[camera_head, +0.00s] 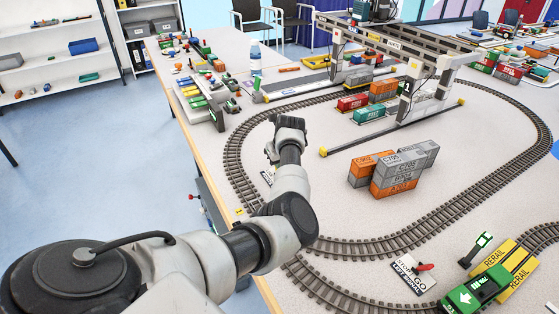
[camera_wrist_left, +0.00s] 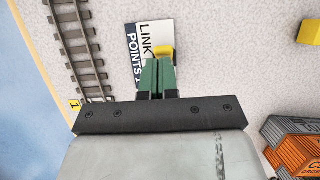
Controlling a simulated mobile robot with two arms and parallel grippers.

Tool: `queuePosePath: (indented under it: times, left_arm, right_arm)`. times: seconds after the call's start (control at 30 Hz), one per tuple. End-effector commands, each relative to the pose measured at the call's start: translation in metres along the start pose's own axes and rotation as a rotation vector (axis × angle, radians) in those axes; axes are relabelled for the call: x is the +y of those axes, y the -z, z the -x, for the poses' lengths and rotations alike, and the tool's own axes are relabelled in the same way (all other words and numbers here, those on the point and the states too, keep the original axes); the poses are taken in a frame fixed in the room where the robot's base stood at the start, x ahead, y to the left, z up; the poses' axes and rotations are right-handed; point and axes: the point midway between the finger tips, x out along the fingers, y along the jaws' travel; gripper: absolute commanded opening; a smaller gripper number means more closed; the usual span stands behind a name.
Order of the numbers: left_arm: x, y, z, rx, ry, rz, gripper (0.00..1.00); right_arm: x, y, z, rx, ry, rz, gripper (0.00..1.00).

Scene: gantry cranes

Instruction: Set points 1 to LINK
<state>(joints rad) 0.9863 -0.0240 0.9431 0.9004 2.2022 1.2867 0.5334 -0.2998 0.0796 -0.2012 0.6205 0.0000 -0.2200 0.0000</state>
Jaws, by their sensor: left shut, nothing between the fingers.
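The points panel (camera_wrist_left: 137,42) is a small white and dark-blue plate lettered LINK and POINTS; it lies beside the track. A yellow piece (camera_wrist_left: 163,52), seemingly its lever handle, shows at the plate's LINK side, right at my fingertips. My left gripper (camera_wrist_left: 158,64) has green fingers shut together with nothing between them; they cover part of the plate. Whether they touch the yellow piece I cannot tell. In the head view my left gripper (camera_head: 272,154) hangs over the panel (camera_head: 267,177), which is mostly hidden behind my arm. My right gripper is not in view.
The track (camera_head: 233,160) curves close by on the left, with a yellow tag 1 (camera_head: 239,211) beside it. Stacked containers (camera_head: 395,172) stand to the right, the gantry crane (camera_head: 425,85) behind them. A GO panel (camera_head: 413,273) with a red lever and a green locomotive (camera_head: 475,290) are front right.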

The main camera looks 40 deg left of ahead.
Motion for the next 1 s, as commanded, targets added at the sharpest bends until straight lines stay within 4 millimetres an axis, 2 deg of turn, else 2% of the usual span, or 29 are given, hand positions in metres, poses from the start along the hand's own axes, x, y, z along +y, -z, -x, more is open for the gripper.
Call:
queuePosePath:
  times: [0.3,0.67,0.77,1.0]
  left_arm:
    - [-0.001,-0.006,0.015,-0.004,0.003,0.0,0.0]
    - [-0.001,-0.008,0.017,-0.007,0.004,0.001,0.0]
    - [-0.003,-0.01,0.025,-0.008,0.005,0.001,0.0]
    - [-0.012,-0.022,0.069,-0.008,0.007,0.001,0.0]
  right_arm:
    - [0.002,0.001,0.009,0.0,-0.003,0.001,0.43]
    - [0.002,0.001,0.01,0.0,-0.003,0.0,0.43]
    - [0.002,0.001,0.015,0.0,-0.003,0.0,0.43]
    - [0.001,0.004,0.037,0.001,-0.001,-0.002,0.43]
